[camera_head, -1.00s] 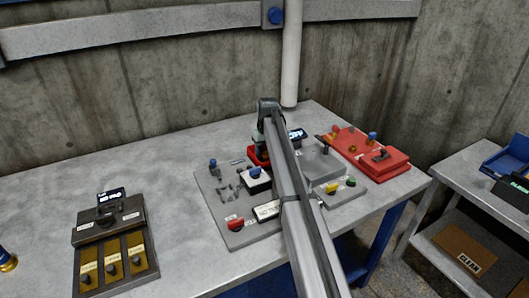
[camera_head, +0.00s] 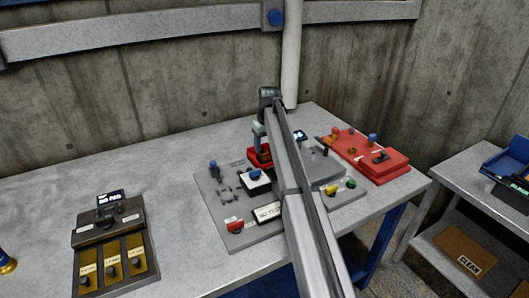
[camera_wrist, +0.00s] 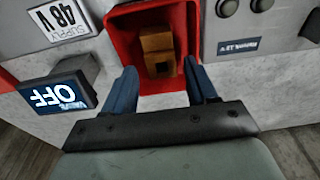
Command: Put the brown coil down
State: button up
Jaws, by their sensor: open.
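The brown coil (camera_wrist: 158,52) sits inside a red open-topped holder (camera_wrist: 122,32) in the wrist view. In the head view the red holder (camera_head: 253,158) stands on the grey panel, and the coil in it is too small to make out clearly. My gripper (camera_wrist: 162,78) is open in the wrist view. Its two blue fingers are spread to either side, nearer the camera than the coil and apart from it. In the head view my gripper (camera_head: 260,140) is just above the holder, partly hidden by my arm.
A lit display reading OFF (camera_wrist: 60,95) and a 48 V supply label (camera_wrist: 58,17) are beside the holder. The grey panel (camera_head: 212,190) carries several knobs and buttons. A red box (camera_head: 370,153) stands at the right, a dark and gold control unit (camera_head: 110,243) at the left. Bare table lies between.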

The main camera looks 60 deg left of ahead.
aim_at(266, 157)
notch_tip(266, 157, up, 7)
jog(key=shift+d, duration=0.45)
